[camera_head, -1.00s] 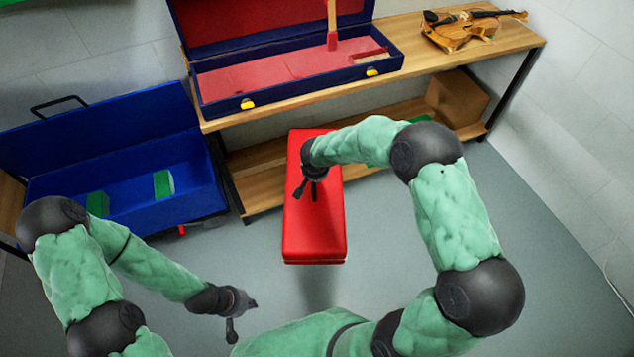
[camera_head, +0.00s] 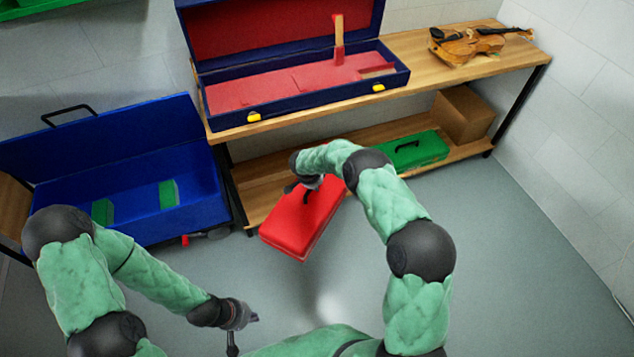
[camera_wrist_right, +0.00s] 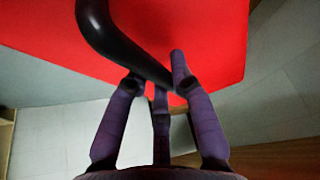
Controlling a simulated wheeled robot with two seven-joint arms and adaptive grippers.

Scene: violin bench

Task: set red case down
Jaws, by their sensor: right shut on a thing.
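The red case (camera_head: 293,228) hangs from my right gripper (camera_head: 309,187) by its dark handle. It is turned at an angle, its near end toward the lower left. In the head view its far end overlaps the lower shelf (camera_head: 262,178); I cannot tell whether they touch. In the right wrist view, my right gripper's fingers (camera_wrist_right: 160,85) close around the black handle (camera_wrist_right: 118,42), with the red case (camera_wrist_right: 205,35) behind. My left gripper (camera_head: 244,331) is open and empty at the lower left, over the floor, apart from the case.
A green case (camera_head: 418,152) and a cardboard box (camera_head: 463,114) stand on the lower shelf's right part. The bench above holds an open blue violin case (camera_head: 300,112) and a violin (camera_head: 470,45). A large open blue case (camera_head: 120,140) stands left. The right floor is clear.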

